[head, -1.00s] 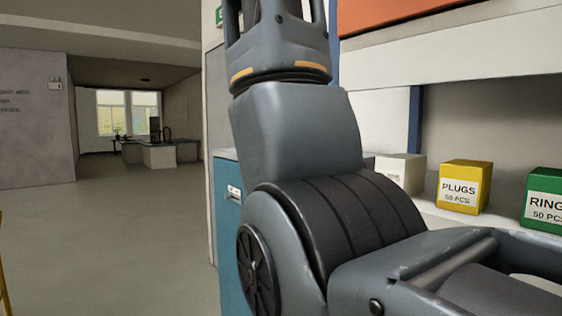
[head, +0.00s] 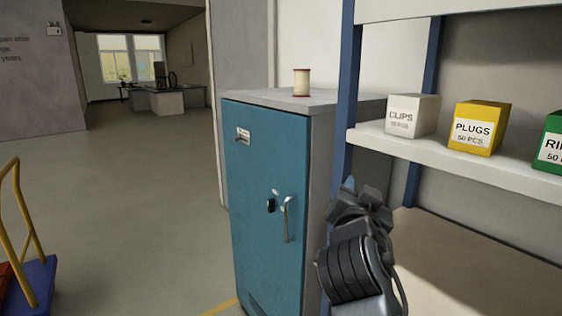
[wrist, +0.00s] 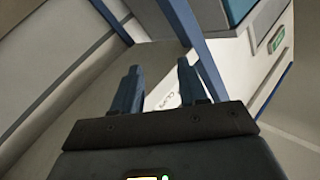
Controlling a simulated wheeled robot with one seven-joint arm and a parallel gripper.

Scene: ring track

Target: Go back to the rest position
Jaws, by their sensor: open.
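My gripper (wrist: 160,82) shows in the wrist view with its two blue-grey fingers apart and nothing between them. Past the fingers there is a pale box edge with lettering, mostly hidden. In the head view my arm is folded low at the right, in front of the shelf; the fingertips cannot be made out clearly there.
A blue cabinet (head: 265,200) stands close left of my arm, with a spool (head: 301,83) on top. A shelf (head: 465,170) at the right holds boxes of clips (head: 412,116), plugs (head: 478,128) and rings (head: 552,145). A blue cart (head: 32,285) is at lower left. Open floor lies between.

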